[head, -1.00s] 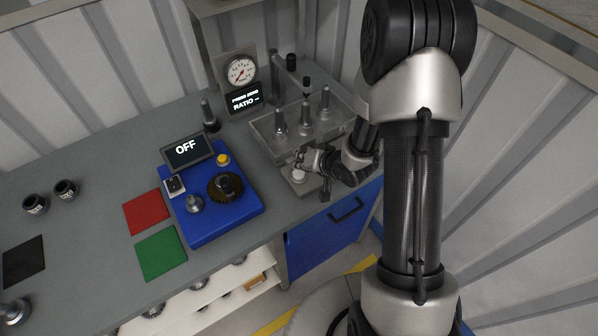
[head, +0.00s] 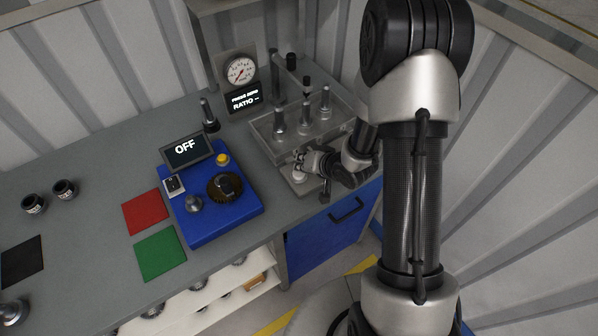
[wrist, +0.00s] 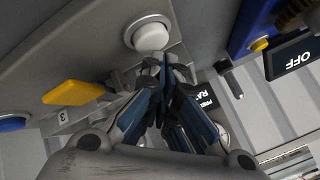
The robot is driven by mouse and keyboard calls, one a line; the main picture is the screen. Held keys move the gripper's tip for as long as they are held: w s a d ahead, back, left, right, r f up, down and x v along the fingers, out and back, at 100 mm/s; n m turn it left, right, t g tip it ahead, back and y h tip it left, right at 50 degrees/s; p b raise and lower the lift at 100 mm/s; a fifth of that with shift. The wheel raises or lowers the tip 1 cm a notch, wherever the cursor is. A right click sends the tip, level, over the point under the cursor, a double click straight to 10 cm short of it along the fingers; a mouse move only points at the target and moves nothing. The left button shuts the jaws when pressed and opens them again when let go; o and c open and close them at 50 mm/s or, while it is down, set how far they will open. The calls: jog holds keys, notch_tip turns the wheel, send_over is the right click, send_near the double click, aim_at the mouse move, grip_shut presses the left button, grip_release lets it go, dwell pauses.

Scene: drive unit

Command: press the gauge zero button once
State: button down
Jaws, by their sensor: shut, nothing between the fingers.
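The gauge zero button, a white round cap (head: 299,176), sits on a small grey base at the bench's front edge. It also shows in the wrist view (wrist: 151,37), in a pale ring. My gripper (head: 299,160) is shut and empty, its fingertips close to the button. In the wrist view my shut fingertips (wrist: 165,60) are just below the white cap in the picture; I cannot tell whether they touch it. The round gauge (head: 240,71) has a red needle. The display (head: 243,101) under it reads "PRESS ZERO" and "RATIO --".
A clear-walled fixture with upright metal posts (head: 305,117) stands just behind my gripper. A blue unit (head: 225,221) with an "OFF" screen (head: 187,150) is to the left. A yellow part (wrist: 73,93) shows beside my gripper in the wrist view. Red and green mats lie further left.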

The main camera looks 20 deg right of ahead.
jog(key=shift+f+b, duration=0.35)
jog(key=shift+f, duration=0.1)
dwell(0.5)
jog(key=shift+r, duration=0.1)
jog(key=shift+r+p, duration=0.8)
jog(key=shift+p, duration=0.1)
notch_tip(320, 180, up, 6)
jog(key=p, duration=0.5)
jog(key=shift+p, duration=0.3)
notch_tip(320, 180, up, 10)
jog(key=p, duration=0.9)
